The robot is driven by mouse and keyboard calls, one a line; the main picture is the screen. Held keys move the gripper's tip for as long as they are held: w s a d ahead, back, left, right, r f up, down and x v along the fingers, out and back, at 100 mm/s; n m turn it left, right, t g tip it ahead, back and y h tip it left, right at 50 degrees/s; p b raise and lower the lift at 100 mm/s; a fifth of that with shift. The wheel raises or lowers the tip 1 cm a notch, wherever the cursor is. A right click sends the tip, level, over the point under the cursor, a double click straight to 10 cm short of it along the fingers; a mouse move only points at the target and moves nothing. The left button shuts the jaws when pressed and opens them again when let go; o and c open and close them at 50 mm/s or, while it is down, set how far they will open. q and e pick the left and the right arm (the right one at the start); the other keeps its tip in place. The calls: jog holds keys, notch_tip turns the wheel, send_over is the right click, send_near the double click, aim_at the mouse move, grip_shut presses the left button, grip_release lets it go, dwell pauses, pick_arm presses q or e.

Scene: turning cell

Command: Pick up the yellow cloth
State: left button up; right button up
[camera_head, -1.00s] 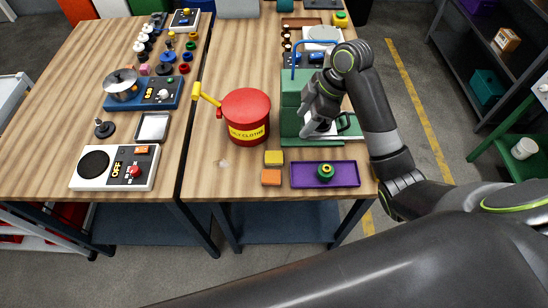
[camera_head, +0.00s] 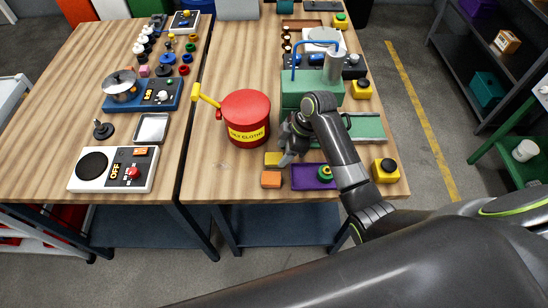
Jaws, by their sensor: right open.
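The yellow cloth (camera_head: 272,159) looks like a small folded yellow pad. It lies on the wooden bench near the front edge, just behind an orange pad (camera_head: 271,179). My right gripper (camera_head: 288,161) is open, pointing down at the right end of the yellow cloth. Its fingers partly cover that end. I cannot tell whether they touch the cloth. My left gripper is out of view.
A red bin labelled for oily cloths (camera_head: 246,112) with a yellow lever stands behind and left of the cloth. A purple tray (camera_head: 300,178) with a green round part lies to the right. A green machine (camera_head: 297,88) stands behind. Bench left of the cloth is clear.

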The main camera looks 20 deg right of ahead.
aim_at(279, 158)
jog(key=shift+p+x, duration=0.3)
jog(key=shift+x, duration=1.35)
jog(key=shift+c, duration=0.4)
jog(key=c, duration=0.8)
jog(key=shift+o, duration=0.2)
jog(key=shift+r, duration=0.15)
notch_tip(279, 158, up, 10)
jog(key=b, duration=0.2)
jog(key=shift+d, duration=0.1)
